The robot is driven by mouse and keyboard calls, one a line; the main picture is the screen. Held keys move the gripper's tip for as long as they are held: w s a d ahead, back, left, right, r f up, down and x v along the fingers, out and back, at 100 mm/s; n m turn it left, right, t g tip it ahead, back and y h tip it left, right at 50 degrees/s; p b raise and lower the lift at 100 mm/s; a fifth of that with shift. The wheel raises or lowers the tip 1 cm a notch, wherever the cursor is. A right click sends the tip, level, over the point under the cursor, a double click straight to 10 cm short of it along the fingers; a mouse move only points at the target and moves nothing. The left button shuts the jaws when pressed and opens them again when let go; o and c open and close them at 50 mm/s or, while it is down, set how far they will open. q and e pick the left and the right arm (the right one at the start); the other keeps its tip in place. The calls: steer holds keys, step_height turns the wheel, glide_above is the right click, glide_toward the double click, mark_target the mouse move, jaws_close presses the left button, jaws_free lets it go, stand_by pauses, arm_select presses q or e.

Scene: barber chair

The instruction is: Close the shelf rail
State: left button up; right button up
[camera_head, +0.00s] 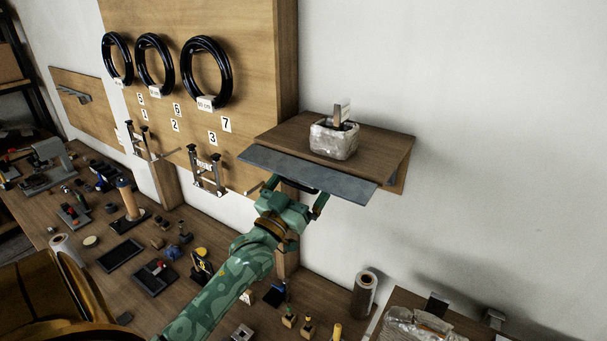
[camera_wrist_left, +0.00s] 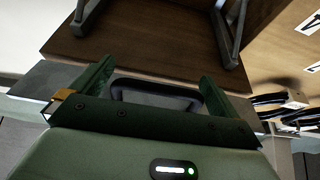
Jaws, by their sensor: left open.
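The wooden shelf (camera_head: 385,150) is mounted on the wall. Its grey rail (camera_head: 345,188) is a flat strip that juts out along the shelf's front edge. My left gripper (camera_head: 296,192), green, reaches up to the rail's underside from below with its fingers open. In the left wrist view, a dark loop handle (camera_wrist_left: 155,97) lies between the two spread fingers of the gripper (camera_wrist_left: 155,78). The grey rail (camera_wrist_left: 45,82) shows beside the shelf's underside (camera_wrist_left: 145,40). I cannot tell whether the fingers touch the handle. My right gripper is not in view.
A whitish pot (camera_head: 334,140) stands on the shelf. Black rings (camera_head: 206,72) hang on the wooden wall panel. Below, the workbench (camera_head: 105,225) is crowded with small tools and blocks, and a paper roll (camera_head: 364,295) stands at the right. The wall right of the shelf is clear.

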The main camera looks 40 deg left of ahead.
arm_select(q)
steer(key=shift+w, duration=0.4)
steer(key=c, duration=0.7)
